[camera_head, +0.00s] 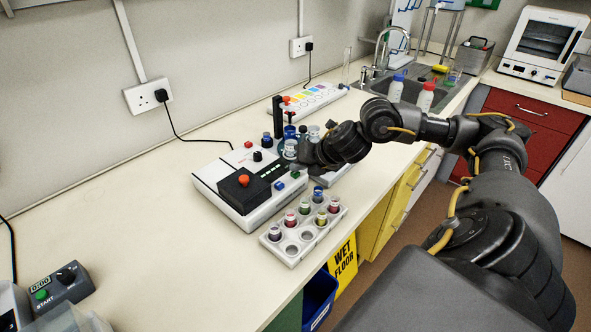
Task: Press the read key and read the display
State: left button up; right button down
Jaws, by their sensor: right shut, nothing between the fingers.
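A white instrument (215,188) with a black block on top stands on the bench left of centre. I cannot tell which is the read key. My right gripper (291,165) is shut and empty, just above the instrument's right end, close to the green key. I cannot tell if it touches anything. My left gripper is out of view.
A grey rack (288,251) with several capped vials stands right in front of the instrument. Colour-capped bottles and a black post (277,117) stand behind it. A timer (53,290) reading 0:00 is at lower left. The bench between timer and instrument is clear.

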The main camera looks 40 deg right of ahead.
aim_at(299, 178)
jog(key=shift+r+p, duration=0.5)
jog(key=shift+r, duration=0.25)
notch_tip(299, 178, up, 6)
jog(key=p, duration=0.5)
jog(key=shift+f, duration=0.1)
dwell(0.6)
